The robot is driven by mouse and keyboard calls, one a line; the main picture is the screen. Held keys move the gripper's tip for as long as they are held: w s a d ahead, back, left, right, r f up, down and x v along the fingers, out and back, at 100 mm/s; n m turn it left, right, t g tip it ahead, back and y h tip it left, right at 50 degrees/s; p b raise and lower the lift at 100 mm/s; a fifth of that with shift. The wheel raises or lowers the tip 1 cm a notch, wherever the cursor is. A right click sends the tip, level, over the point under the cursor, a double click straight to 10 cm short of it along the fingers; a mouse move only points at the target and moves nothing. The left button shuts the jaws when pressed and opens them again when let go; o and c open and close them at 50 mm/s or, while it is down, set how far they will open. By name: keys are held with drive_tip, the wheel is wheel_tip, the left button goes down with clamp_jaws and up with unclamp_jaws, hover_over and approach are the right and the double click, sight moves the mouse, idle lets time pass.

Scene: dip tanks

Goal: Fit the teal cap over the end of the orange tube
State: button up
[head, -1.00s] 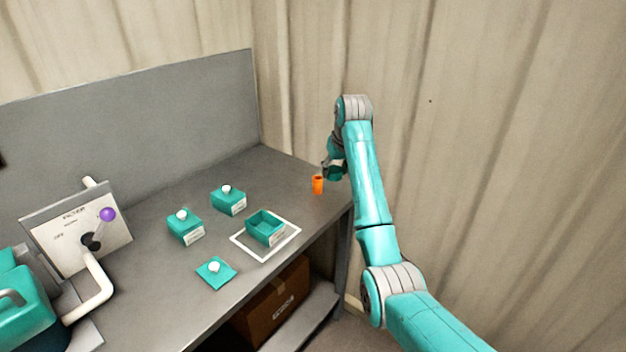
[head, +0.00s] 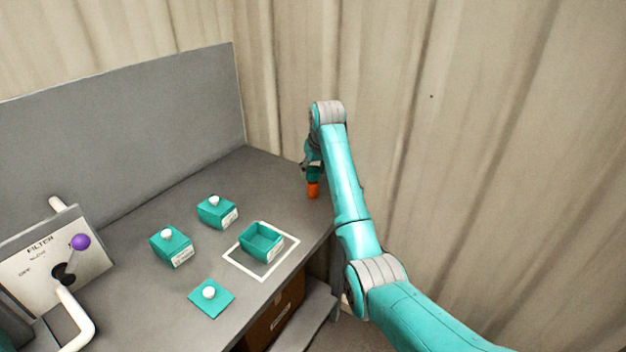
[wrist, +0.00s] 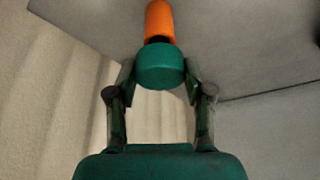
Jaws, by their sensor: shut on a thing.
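The orange tube (head: 313,190) stands upright on the grey bench near its right end. It also shows at the top of the wrist view (wrist: 160,20). My gripper (wrist: 160,74) is shut on the teal cap (wrist: 160,62), with one finger on each side. In the head view my gripper (head: 312,168) is right above the tube's upper end. The cap lines up closely with the tube in the wrist view, with a dark band between them. I cannot tell whether they touch. The cap is hard to separate from my gripper in the head view.
An open teal box (head: 262,254) sits within a white outline on the bench (head: 262,185). Two lidded teal boxes (head: 217,211) (head: 171,246) and a loose teal lid (head: 211,299) are left of it. A filter lever panel (head: 48,262) is far left. A wall stands behind the tube.

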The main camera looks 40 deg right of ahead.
sight(315, 175)
drive_tip(key=shift+f, duration=1.85)
drive_tip(key=shift+f, duration=0.1)
drive_tip(key=o, duration=0.9)
drive_tip(key=v, duration=1.2)
drive_tip(key=shift+s, duration=0.2)
